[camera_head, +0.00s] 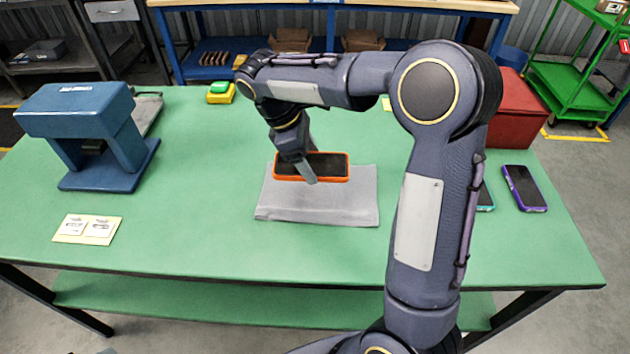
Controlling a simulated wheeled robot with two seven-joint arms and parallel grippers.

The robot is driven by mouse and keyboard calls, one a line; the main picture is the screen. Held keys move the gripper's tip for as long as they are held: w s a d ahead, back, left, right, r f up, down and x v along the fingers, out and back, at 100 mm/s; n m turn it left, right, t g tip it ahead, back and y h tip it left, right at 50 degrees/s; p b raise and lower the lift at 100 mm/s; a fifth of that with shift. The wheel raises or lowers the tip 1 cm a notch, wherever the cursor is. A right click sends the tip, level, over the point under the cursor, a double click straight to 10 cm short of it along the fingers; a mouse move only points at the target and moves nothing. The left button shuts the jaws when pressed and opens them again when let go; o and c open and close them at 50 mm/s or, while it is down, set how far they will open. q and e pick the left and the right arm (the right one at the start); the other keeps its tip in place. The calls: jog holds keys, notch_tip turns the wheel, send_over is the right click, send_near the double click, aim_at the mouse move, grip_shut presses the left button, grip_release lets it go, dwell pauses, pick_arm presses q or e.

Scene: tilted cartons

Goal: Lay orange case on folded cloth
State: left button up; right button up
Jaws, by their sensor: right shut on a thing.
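The orange case (338,172) is a flat phone-like piece with an orange rim and a dark face. It lies level over the far part of the grey folded cloth (318,207). Whether it touches the cloth or is held just above it, I cannot tell. My right gripper (311,178) points down from above and is shut on the orange case at its near long side. Part of the case's dark face is hidden behind the gripper. My left gripper is not in view.
A blue press-like stand (85,122) and a printed card (88,229) are on the left of the green table (190,240). A purple-rimmed phone (524,188), a teal-rimmed one partly behind my arm, and a red box (515,112) are on the right. A yellow-green block (221,92) stands at the back.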

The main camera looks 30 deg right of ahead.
jog(key=shift+s+d+f, duration=0.15)
jog(key=shift+s+f, duration=0.6)
jog(key=shift+f, duration=0.15)
jog(key=shift+s+f, duration=0.1)
jog(key=shift+f, duration=1.6)
jog(key=shift+f, duration=0.1)
jog(key=shift+f+b, duration=0.45)
jog(key=shift+f, duration=0.05)
jog(key=o, duration=1.1)
jog(key=shift+r, duration=0.15)
